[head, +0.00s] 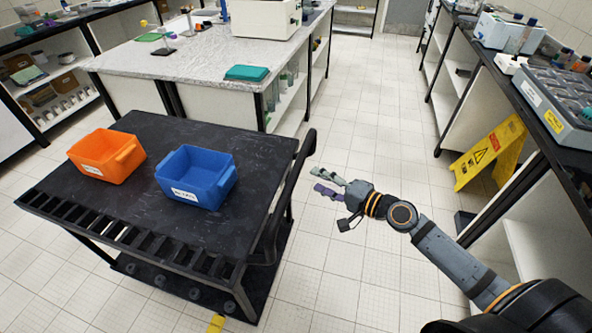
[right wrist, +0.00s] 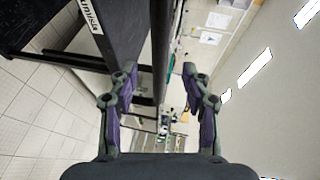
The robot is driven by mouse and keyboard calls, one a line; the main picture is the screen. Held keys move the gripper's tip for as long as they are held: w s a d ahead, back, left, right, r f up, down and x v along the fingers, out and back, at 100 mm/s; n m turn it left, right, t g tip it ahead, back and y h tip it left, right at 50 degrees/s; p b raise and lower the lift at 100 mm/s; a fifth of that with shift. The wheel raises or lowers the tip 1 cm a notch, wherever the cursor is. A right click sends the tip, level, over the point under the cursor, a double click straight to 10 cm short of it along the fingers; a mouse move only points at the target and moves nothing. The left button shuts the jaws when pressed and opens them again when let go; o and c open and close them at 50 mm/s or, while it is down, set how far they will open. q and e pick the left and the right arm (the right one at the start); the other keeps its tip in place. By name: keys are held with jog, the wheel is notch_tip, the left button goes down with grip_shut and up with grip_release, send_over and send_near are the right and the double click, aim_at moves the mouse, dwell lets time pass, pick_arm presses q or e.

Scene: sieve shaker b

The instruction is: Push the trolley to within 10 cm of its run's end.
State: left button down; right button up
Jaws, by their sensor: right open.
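My left gripper is not in view.
A white-topped bench (head: 190,65) stands behind the trolley. A yellow wet-floor sign (head: 488,152) stands at the right beside a dark-topped bench (head: 545,110). The tiled aisle between is clear. A small yellow object (head: 216,323) shows on the floor at the trolley's front.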

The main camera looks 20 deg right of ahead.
aim_at(296, 171)
jog(key=p+x, duration=0.1)
jog(key=x, duration=0.8)
jog(key=shift+f, duration=0.15)
grip_shut()
